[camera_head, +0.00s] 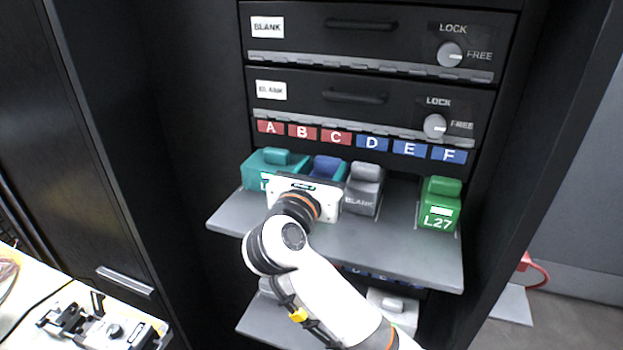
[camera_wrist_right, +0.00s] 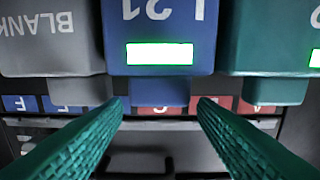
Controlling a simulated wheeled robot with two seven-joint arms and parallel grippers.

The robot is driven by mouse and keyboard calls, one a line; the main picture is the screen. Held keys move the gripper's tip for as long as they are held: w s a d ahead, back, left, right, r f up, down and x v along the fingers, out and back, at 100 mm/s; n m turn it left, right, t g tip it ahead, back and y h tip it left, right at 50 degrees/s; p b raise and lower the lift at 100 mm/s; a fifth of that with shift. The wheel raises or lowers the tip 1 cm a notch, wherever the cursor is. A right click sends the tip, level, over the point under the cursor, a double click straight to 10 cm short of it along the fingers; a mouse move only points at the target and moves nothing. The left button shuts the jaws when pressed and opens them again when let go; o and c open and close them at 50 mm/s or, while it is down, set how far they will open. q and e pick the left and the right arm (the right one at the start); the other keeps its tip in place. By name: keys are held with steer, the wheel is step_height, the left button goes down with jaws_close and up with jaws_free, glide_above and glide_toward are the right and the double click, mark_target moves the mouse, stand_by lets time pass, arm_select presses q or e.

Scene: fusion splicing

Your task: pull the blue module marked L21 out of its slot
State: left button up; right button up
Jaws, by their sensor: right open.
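The blue module marked L21 (camera_wrist_right: 160,30) fills the upper middle of the right wrist view, upside down, with a lit white label framed in green. In the head view only its blue top (camera_head: 327,166) shows, behind my right gripper. My right gripper (camera_wrist_right: 162,108) is open, its teal fingers spread to either side of the module's blue tab (camera_wrist_right: 160,93), with gaps visible. In the head view its white body (camera_head: 306,192) hides the module's front and the fingertips. My left gripper is not in view.
On the same pulled-out grey shelf (camera_head: 390,252), a teal module (camera_head: 260,168) stands left of L21 and a grey BLANK module (camera_head: 364,190) right. A green L27 module (camera_head: 440,205) stands farther right, beyond an empty slot. Closed drawers (camera_head: 350,97) are above; another shelf (camera_head: 262,318) is below.

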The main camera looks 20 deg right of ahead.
mark_target(327, 162)
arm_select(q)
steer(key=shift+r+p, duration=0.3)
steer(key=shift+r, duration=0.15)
arm_select(e)
steer(key=shift+x, duration=2.05)
